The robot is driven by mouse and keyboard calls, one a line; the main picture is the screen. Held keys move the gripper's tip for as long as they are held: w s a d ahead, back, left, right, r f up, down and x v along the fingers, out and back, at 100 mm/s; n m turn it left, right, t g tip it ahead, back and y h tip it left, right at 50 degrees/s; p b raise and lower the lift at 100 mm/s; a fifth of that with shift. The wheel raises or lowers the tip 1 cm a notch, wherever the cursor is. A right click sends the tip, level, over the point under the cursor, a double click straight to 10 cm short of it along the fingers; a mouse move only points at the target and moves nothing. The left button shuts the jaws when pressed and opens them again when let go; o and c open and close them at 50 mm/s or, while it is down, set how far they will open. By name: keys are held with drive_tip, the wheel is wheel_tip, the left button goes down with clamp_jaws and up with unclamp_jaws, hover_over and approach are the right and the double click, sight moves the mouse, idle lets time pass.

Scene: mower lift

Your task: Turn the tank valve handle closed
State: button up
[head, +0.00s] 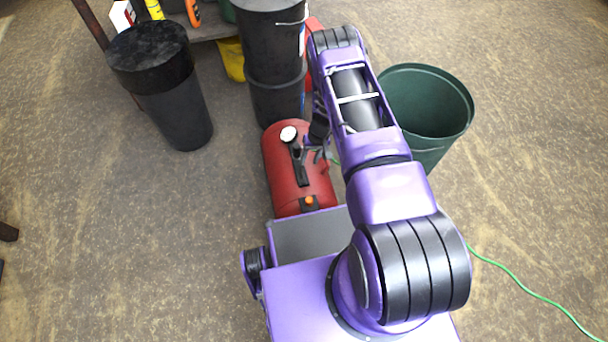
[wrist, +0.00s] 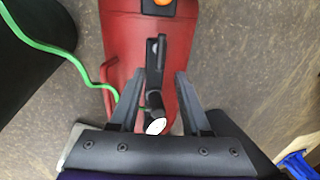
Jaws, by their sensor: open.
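The red tank (head: 282,183) lies on the floor just ahead of my base; it also fills the upper middle of the wrist view (wrist: 125,55). A black bar-shaped valve handle (wrist: 161,55) runs lengthwise along its top, and it also shows in the head view (head: 301,172). A round white gauge (head: 289,133) sits near the handle's far end. My gripper (wrist: 159,76) is open, with one finger on each side of the handle's lower part in the wrist view. I cannot tell whether either finger touches it. In the head view my arm partly hides the gripper (head: 319,152).
An orange knob (head: 309,201) is at the tank's near end. Black bins (head: 277,100) stand behind the tank, and a green bin (head: 438,120) stands to the right. A green hose (wrist: 60,53) runs to the tank.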

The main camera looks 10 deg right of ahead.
sight(303, 178)
drive_tip(key=f, duration=0.3)
drive_tip(key=a+f+b, duration=0.1)
drive_tip(key=f, duration=0.2)
drive_tip(key=a+f+b, duration=0.1)
drive_tip(key=f, duration=0.3)
clamp_jaws()
